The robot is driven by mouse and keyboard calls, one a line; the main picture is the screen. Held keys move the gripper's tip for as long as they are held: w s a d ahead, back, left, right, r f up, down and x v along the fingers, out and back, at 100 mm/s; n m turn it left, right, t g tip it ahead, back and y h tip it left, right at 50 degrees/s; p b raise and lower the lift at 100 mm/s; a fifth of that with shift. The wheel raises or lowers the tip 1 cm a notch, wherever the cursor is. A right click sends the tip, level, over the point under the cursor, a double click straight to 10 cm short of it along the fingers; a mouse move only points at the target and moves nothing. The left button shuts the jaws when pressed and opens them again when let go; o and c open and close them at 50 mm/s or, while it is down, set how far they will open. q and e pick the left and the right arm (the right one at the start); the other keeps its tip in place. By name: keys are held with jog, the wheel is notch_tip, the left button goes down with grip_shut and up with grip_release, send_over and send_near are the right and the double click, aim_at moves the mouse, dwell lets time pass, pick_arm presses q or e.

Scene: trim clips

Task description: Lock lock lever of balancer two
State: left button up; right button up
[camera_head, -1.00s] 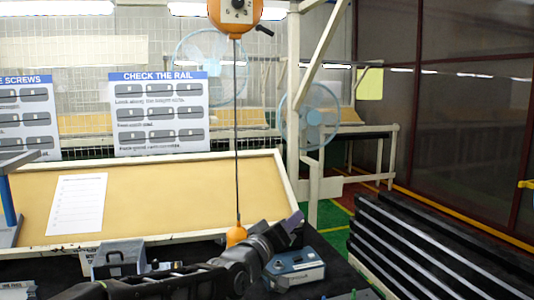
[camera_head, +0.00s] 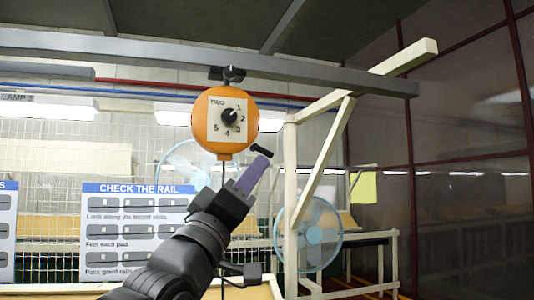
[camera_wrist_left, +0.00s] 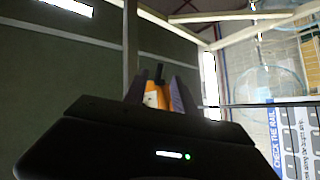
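Balancer two (camera_head: 225,138) is an orange round housing marked "TWO", with a black knob on a numbered dial, hanging under a grey beam. Its lock lever (camera_head: 261,150) is a short black handle sticking out at the lower right. My left gripper (camera_head: 254,174) is raised from below, its purple fingers pointing up just under the lever. In the left wrist view the two fingers (camera_wrist_left: 160,88) stand apart, with the orange balancer (camera_wrist_left: 152,97) seen beyond and between them. I cannot tell whether a finger touches the lever. My right gripper is out of view.
The grey beam (camera_head: 300,72) crosses above the balancer. A cream post with a diagonal brace (camera_head: 322,165) stands to the right, with a blue fan (camera_head: 312,235) behind. A "CHECK THE RAIL" board (camera_head: 135,225) is at the left. Open air lies around the gripper.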

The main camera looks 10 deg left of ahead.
aim_at(267, 155)
pick_arm(q)
jog(key=p+x, duration=0.5)
jog(key=x, duration=0.2)
jog(key=shift+w+d+r, duration=0.1)
jog(key=shift+w+r, duration=0.05)
jog(key=shift+w, duration=0.05)
jog(key=shift+c, duration=0.3)
grip_shut()
